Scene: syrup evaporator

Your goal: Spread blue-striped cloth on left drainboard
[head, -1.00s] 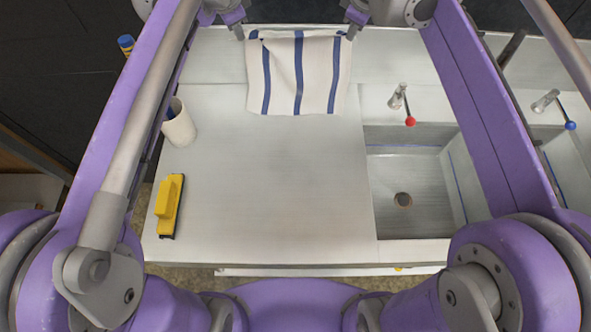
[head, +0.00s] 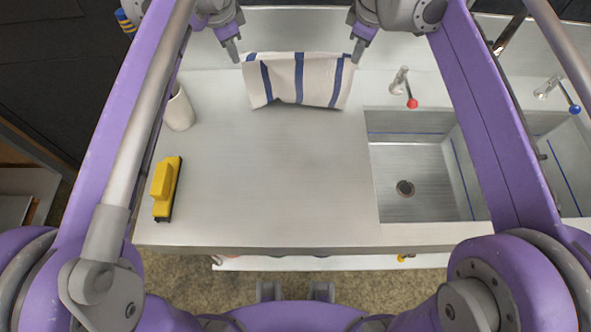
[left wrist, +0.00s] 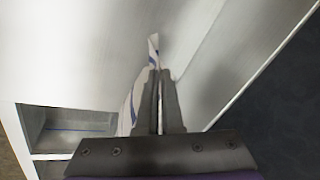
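The white blue-striped cloth (head: 284,80) is stretched between my two grippers at the back of the left drainboard (head: 260,175). Its upper edge is held up and its lower part reaches down to or just above the steel; contact is hard to tell. My left gripper (head: 238,58) is at its upper left corner. In the left wrist view, the left gripper's fingers (left wrist: 160,75) are closed together with a tip of the cloth (left wrist: 154,48) poking out between them. My right gripper (head: 356,60) is at the upper right corner and appears closed on it.
A yellow-handled brush or squeegee (head: 166,188) lies at the drainboard's left front. A white cup (head: 179,110) stands at its left edge. The sink basin (head: 410,180) and red-knobbed tap (head: 405,85) are to the right. The middle of the drainboard is clear.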

